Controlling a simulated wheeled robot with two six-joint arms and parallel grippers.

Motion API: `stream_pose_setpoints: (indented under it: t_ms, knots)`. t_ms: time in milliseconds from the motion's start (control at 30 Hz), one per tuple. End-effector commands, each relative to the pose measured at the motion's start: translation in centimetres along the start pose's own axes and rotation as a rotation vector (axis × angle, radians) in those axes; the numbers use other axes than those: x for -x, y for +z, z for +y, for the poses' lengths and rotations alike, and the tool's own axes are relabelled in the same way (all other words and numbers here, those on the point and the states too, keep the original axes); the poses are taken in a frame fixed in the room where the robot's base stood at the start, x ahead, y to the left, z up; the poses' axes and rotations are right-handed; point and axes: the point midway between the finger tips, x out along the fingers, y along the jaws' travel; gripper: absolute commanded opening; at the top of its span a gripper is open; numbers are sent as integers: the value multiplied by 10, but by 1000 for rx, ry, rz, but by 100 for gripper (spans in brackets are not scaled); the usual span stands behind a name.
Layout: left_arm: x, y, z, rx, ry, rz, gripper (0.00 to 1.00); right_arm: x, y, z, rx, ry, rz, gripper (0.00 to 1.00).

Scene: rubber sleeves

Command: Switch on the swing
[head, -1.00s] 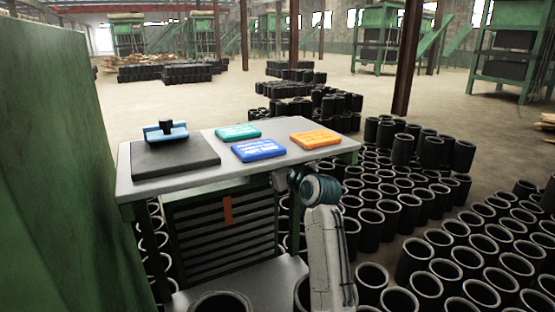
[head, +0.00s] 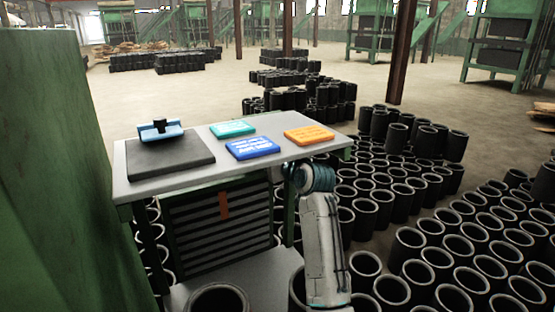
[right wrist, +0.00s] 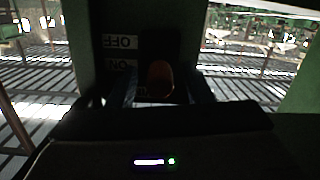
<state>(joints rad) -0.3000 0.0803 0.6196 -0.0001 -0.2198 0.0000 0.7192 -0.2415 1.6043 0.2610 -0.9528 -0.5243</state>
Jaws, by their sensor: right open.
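In the right wrist view a rounded orange-brown switch knob (right wrist: 160,76) sits on a dark switch plate. Beside it, a pale label (right wrist: 121,55) reads OFF and ON, upside down in this view, with ON nearer my gripper. My right gripper (right wrist: 164,90) is open, its dark fingers on either side of the knob. The picture is too dark to tell if they touch it. In the head view my right arm reaches to the table's right end, and its gripper is hidden there. My left gripper is not in view.
A table (head: 270,152) carries a dark plate (head: 168,160) with a blue-handled piece (head: 160,133), and teal, blue and orange blocks. Black rubber sleeves (head: 410,245) crowd the floor to the right. A green wall-like panel (head: 50,160) stands close on the left.

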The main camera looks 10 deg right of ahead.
Motion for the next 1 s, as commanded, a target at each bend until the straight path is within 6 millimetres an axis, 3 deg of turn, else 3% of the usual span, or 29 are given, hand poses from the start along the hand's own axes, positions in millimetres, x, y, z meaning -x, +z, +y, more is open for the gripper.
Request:
stream_pose_setpoints:
  t_ms: [600, 1000]
  knots:
    - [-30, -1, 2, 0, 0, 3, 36, 96, 2, 0, 1, 1, 1, 46]
    - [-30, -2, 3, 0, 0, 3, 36, 105, 1, 0, 0, 0, -1, 46]
